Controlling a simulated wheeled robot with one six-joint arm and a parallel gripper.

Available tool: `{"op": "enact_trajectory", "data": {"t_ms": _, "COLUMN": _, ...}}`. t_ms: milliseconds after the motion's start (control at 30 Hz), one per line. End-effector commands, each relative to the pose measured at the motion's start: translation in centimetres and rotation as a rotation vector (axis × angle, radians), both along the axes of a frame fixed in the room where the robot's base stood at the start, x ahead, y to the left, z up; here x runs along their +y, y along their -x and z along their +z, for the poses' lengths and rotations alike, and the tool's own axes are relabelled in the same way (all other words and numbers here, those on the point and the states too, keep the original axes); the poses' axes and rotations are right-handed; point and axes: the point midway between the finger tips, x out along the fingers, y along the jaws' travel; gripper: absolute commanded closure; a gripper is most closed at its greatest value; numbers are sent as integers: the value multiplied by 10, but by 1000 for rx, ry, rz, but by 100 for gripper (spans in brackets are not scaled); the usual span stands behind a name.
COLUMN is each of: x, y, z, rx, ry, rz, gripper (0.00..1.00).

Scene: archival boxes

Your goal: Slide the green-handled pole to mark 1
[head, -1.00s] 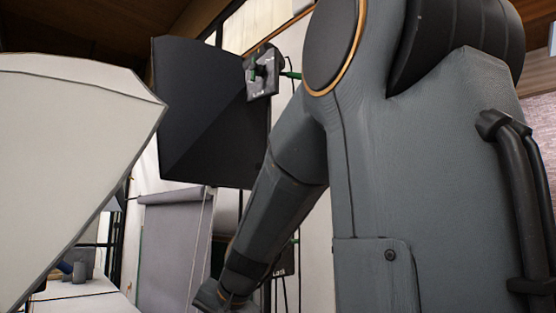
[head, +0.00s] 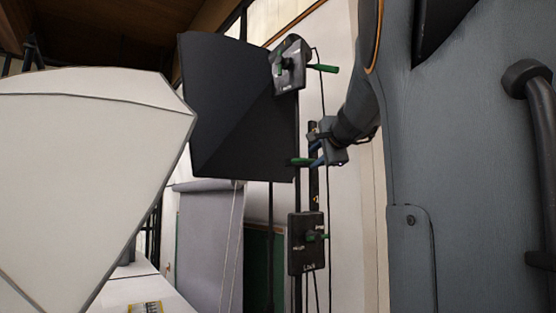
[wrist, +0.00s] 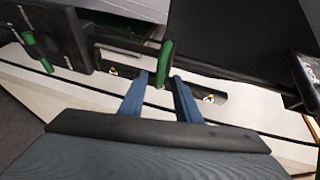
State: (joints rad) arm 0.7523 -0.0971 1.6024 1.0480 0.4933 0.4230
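The green handle (wrist: 165,63) stands between the two blue fingertips of my gripper (wrist: 160,80) in the wrist view, with a gap on both sides. My gripper is open. In the head view the same green handle (head: 300,161) points left from a dark upright rail, and my gripper (head: 318,155) reaches it from the right. Two small round marks lie along the rail in the wrist view, one left of the fingers (wrist: 113,72) and one right of them (wrist: 209,98). Their numbers are too small to read surely.
A dark plate with a green lever (head: 308,243) is below, labelled Lock or similar. Another green-levered plate (head: 288,68) is above, by a large black panel (head: 235,110). A white softbox-like panel (head: 90,170) fills the left. Thin cables hang beside the rail.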

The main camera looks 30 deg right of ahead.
Motion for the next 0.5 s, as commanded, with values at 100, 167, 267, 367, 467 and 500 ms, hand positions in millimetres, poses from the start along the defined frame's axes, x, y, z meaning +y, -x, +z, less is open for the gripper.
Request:
{"op": "enact_trajectory", "data": {"t_ms": 100, "x": -5, "y": -18, "z": -4, "rx": 4, "ry": -3, "rz": 2, "gripper": 70}}
{"op": "enact_trajectory", "data": {"t_ms": 167, "x": -8, "y": -25, "z": -4, "rx": 2, "ry": 0, "rz": 2, "gripper": 70}}
{"op": "enact_trajectory", "data": {"t_ms": 267, "x": -10, "y": -34, "z": -7, "rx": 2, "ry": -1, "rz": 2, "gripper": 70}}
{"op": "enact_trajectory", "data": {"t_ms": 367, "x": -12, "y": -38, "z": -8, "rx": 2, "ry": -1, "rz": 1, "gripper": 70}}
{"op": "enact_trajectory", "data": {"t_ms": 467, "x": -13, "y": -40, "z": -8, "rx": 2, "ry": -1, "rz": 1, "gripper": 70}}
{"op": "enact_trajectory", "data": {"t_ms": 500, "x": -13, "y": -40, "z": -9, "rx": 2, "ry": 0, "rz": 1, "gripper": 70}}
